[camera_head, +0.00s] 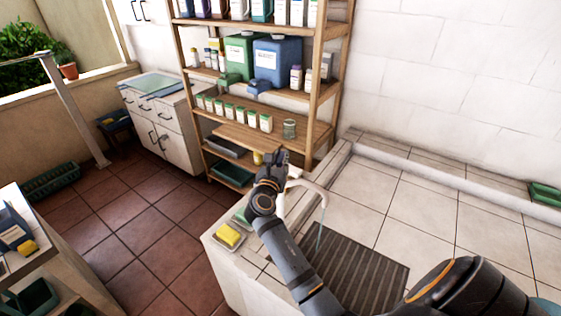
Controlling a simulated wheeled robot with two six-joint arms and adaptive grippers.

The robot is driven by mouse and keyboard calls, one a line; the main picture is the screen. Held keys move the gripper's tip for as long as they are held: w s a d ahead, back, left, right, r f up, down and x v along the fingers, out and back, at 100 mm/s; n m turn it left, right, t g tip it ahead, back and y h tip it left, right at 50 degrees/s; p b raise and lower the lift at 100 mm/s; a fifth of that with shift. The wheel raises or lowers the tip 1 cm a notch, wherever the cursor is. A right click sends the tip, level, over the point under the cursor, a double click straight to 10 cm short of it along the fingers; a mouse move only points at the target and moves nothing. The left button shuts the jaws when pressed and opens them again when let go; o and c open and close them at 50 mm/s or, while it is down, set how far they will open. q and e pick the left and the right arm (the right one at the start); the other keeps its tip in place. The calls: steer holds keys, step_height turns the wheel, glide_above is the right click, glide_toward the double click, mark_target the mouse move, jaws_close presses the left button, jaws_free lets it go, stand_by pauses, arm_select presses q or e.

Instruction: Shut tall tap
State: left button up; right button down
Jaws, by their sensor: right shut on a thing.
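A thin bluish stream (320,232) runs down from the spout's end toward the dark ribbed mat (360,272). My right gripper (275,158) is at the top of the tap, just left of the spout. Its jaws are shut on the tap's top part, which the fingers and wrist mostly hide. I cannot make out the handle's position. My left gripper is not in view.
A yellow sponge (229,234) lies on a dish at the counter's left edge. A wooden shelf (262,140) with bottles, canisters and a glass jar (289,128) stands behind the gripper. The tiled counter (425,215) to the right is largely clear.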

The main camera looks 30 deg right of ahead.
mark_target(280, 156)
steer(key=shift+m+g+h+b, duration=1)
steer(key=shift+m+g+h, duration=0.75)
steer(key=shift+g, duration=0.65)
steer(key=shift+m+g, duration=0.3)
steer(key=shift+m, duration=0.05)
steer(key=c, duration=1.3)
jaws_free()
steer(key=shift+r, duration=0.1)
step_height(280, 156, up, 10)
steer(key=shift+f, duration=0.1)
